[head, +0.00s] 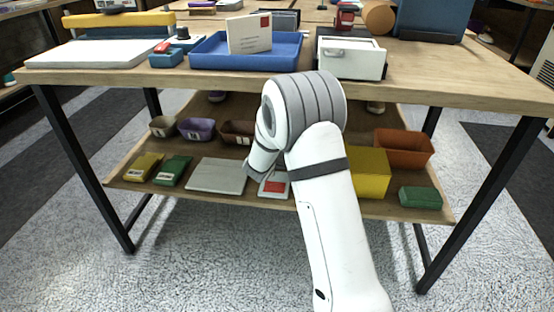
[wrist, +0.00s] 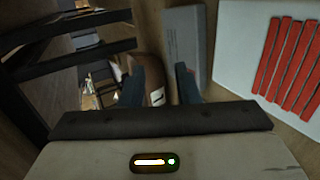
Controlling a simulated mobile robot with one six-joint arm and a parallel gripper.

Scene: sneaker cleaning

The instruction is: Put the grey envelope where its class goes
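My gripper (wrist: 158,90) shows two dark fingers apart in the wrist view, with no object visibly held between them. In the head view its end is low by the lower shelf, largely hidden by my arm. A grey flat rectangular piece with faint print (wrist: 186,45) lies beyond the right finger in the wrist view; I cannot tell if it is the grey envelope. A cream envelope with a red stamp (head: 249,34) stands tilted in the blue tray (head: 208,58) on the tabletop. No clearly grey envelope shows in the head view.
The lower shelf holds brown (head: 238,132), purple (head: 197,129) and orange (head: 404,148) bins, a pale flat board (head: 217,175) and a yellow box (head: 370,172). A white drawer box (head: 351,58) stands above. A white panel with red strips (wrist: 260,50) is at right in the wrist view.

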